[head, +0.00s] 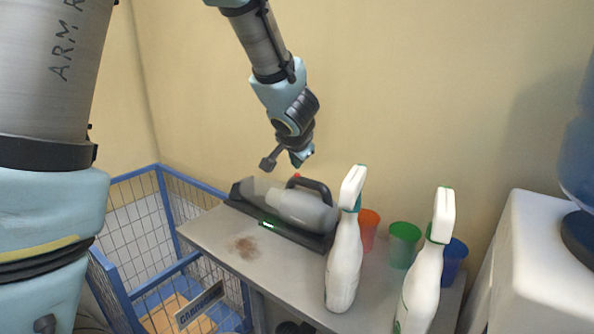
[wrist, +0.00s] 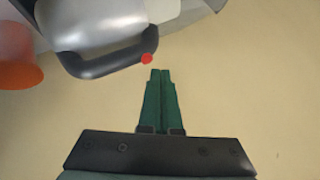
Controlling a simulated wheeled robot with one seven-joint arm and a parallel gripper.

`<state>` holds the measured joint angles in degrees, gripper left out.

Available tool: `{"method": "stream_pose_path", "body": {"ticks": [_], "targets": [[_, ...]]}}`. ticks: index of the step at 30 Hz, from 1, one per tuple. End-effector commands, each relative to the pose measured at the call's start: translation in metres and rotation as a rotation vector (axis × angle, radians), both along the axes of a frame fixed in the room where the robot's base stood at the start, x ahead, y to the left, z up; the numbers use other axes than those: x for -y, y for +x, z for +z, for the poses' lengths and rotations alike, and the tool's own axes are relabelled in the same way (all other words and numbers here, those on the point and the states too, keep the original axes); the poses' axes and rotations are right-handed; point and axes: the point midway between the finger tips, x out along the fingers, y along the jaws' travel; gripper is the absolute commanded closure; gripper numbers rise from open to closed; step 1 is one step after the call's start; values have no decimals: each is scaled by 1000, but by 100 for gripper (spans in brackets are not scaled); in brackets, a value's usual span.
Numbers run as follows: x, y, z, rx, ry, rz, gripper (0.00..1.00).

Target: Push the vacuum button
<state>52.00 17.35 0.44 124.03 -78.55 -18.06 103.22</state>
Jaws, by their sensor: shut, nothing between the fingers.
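The handheld vacuum (head: 305,210) lies in a dark base on the grey shelf top, with a small green light on the base's front. Its dark loop handle carries a small red button (head: 297,176), partly hidden behind my gripper in the head view. My gripper (head: 298,163) is shut and empty, just above the button. In the wrist view the vacuum (wrist: 85,20) is at upper left, and the red button (wrist: 147,58) is at the handle's end. My green fingertips (wrist: 160,72) appear just beside the button there; I cannot tell whether they touch it.
Two white spray bottles (head: 344,260) (head: 420,285) stand at the shelf's front right. Orange (head: 369,228), green (head: 403,245) and blue (head: 454,262) cups stand behind them. A brown stain (head: 243,247) marks the shelf top (head: 205,235). A blue wire bin (head: 140,225) is left; a water dispenser (head: 535,265) is right.

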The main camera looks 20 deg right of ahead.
Motion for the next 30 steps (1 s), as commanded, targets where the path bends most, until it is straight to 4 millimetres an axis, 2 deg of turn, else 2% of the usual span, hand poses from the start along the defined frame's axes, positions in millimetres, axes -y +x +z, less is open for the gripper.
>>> {"method": "stream_pose_path", "body": {"ticks": [7, 24, 30], "targets": [[0, 0, 3, 0, 0, 0, 100], [0, 1, 51, 0, 1, 0, 100], [-1, 1, 60, 0, 0, 0, 100]]}}
